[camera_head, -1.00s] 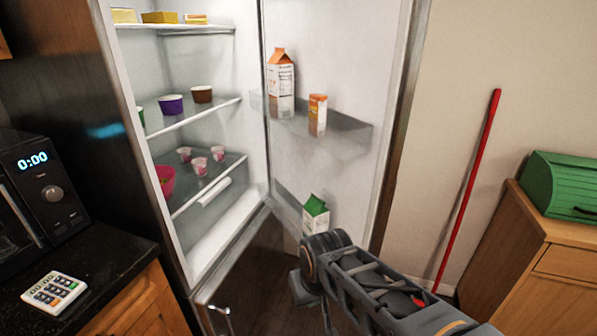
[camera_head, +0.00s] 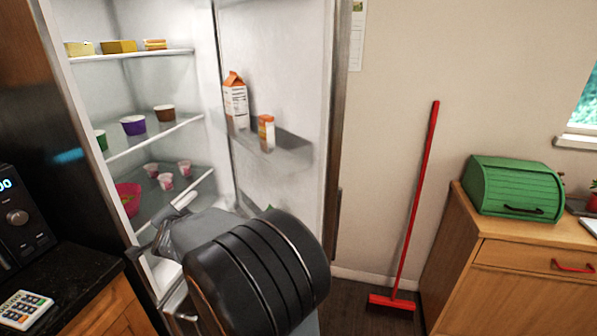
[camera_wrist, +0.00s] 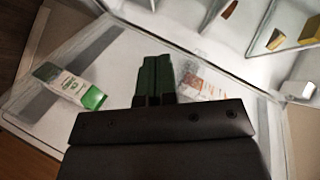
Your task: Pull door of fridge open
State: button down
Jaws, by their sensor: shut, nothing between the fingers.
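The fridge (camera_head: 180,90) stands at the left in the head view, and its door (camera_head: 295,75) is swung wide open with the inner face showing. An orange-topped carton (camera_head: 235,103) and a smaller orange carton (camera_head: 266,132) stand in the door shelf. In the head view my arm covers the lower part of the door and opening, and my fingertips cannot be made out clearly. In the wrist view my gripper (camera_wrist: 153,78) is shut and empty, pointing towards the door's inner side. A green-and-white carton (camera_wrist: 70,86) is left of it and an orange-white carton (camera_wrist: 205,80) right.
Fridge shelves hold several cups and a pink bowl (camera_head: 128,198). A dark counter (camera_head: 75,270) with a microwave (camera_head: 22,215) is at left. A red broom (camera_head: 418,210) leans on the wall, left of a wooden cabinet (camera_head: 510,255) with a green bread box (camera_head: 515,188).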

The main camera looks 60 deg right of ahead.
jog(key=d+r+m+g+h+p, duration=0.1)
jog(key=d+r+m+g+h, duration=0.1)
jog(key=d+m+h, duration=0.4)
jog(key=m+g+h+p, duration=0.4)
jog(key=m+g, duration=1.2)
jog(key=g, duration=0.1)
send_near(307, 178)
jog(key=p+x, duration=0.3)
jog(key=x, duration=0.3)
jog(key=shift+s+d+r, duration=0.1)
jog(key=shift+s+r, duration=0.1)
jog(key=shift+s+d+f+p, duration=0.1)
jog(key=shift+s+d+p, duration=0.1)
jog(key=shift+d+p, duration=0.3)
